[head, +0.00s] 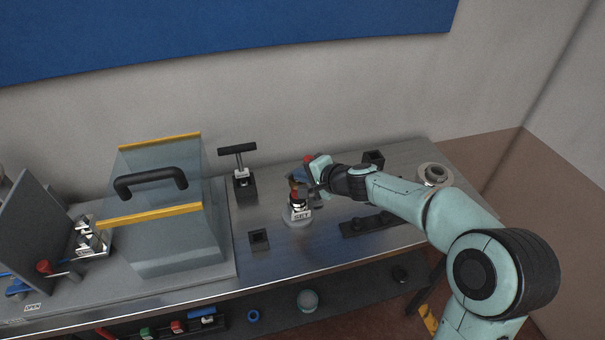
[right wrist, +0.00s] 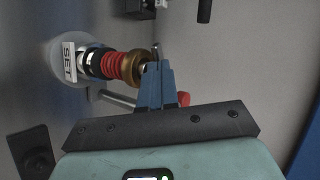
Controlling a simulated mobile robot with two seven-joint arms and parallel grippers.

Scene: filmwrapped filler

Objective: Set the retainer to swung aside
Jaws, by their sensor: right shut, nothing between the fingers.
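A small device with a white SET label (head: 301,216) stands on the steel bench, on a round pale base. In the right wrist view it has a red ribbed sleeve (right wrist: 119,66) and a brass collar (right wrist: 135,66). A metal rod (right wrist: 117,98) runs beside it to a red tip (right wrist: 184,99), partly hidden behind my fingers; I cannot tell for sure that this is the retainer. My right gripper (head: 297,181) is at the top of the device. Its blue fingers (right wrist: 156,65) are shut and empty, close to the brass end; contact is unclear. My left gripper is out of view.
A clear guard box (head: 170,235) with a black handle (head: 150,183) stands left. A black T-handle (head: 238,150) stands behind, and a square black socket (head: 259,240) lies in front. A red-knobbed lever (head: 44,267) is far left. A lower shelf (head: 340,295) holds small parts.

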